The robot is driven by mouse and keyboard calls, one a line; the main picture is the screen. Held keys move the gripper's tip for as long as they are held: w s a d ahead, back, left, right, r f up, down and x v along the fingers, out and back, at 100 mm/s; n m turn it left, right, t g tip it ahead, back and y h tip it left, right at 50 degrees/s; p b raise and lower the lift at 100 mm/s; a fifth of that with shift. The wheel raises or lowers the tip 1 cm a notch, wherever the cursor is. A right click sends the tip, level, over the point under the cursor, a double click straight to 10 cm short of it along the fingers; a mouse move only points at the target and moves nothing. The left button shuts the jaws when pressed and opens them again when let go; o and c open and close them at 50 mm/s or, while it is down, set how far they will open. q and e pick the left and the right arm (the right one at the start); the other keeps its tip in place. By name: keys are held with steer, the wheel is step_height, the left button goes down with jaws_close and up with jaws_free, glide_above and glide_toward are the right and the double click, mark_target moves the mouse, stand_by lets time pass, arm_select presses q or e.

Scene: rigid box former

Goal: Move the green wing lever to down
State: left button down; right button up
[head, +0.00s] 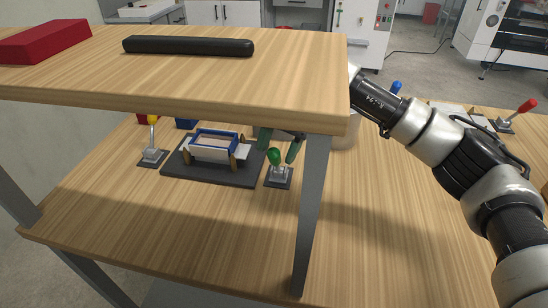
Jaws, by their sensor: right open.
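The green wing lever (274,157) stands on a small grey base on the lower wooden surface, right of the box former. Its green knob points up, leaning slightly left. My right gripper (279,147) is open. Its two dark fingers show under the upper shelf, one on each side of the knob and slightly behind it. I cannot tell whether they touch it. The shelf's edge and leg hide much of the wrist. The box former (172,170) is a dark plate holding a white piece with a blue frame (216,136). My left gripper is not in view.
The upper shelf (300,75) overhangs the levers, and its grey leg (310,215) stands close right of the green one. A yellow lever (153,135) stands left of the former. Blue (397,87) and red (526,105) levers are farther right. The front surface is clear.

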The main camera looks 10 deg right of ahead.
mark_target(276, 163)
steer(key=shift+x, duration=1.4)
steer(key=shift+r, duration=0.1)
jaws_close()
